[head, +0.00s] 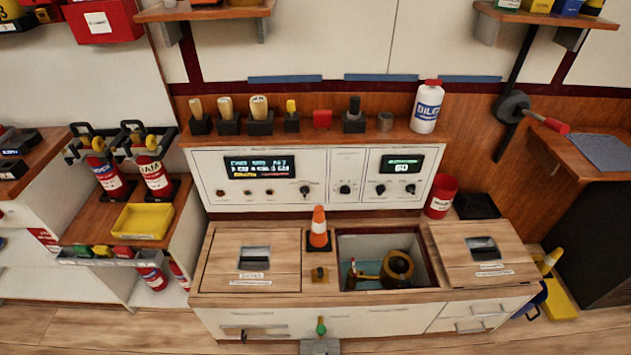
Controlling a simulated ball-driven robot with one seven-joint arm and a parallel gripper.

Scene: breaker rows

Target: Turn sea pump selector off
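A white control panel (255,198) runs along the back wall above the wooden bench. It carries several small black knobs: one knob (305,190) right of the wide display, one knob (345,188) in the narrow middle section, and two under the right display, a left knob (381,189) and a right knob (408,189). Their labels are too small to read, so I cannot tell which is the sea pump selector or how it is set. The wide display (259,167) and the right display (402,164) are lit. My gripper is not in view.
An orange cone (318,228) stands on the bench before the panel. Right of it is an open hatch (433,262) with a dark round fitting inside. A white bottle (427,106) and several handled tools line the shelf above. A red can (441,196) stands right of the panel.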

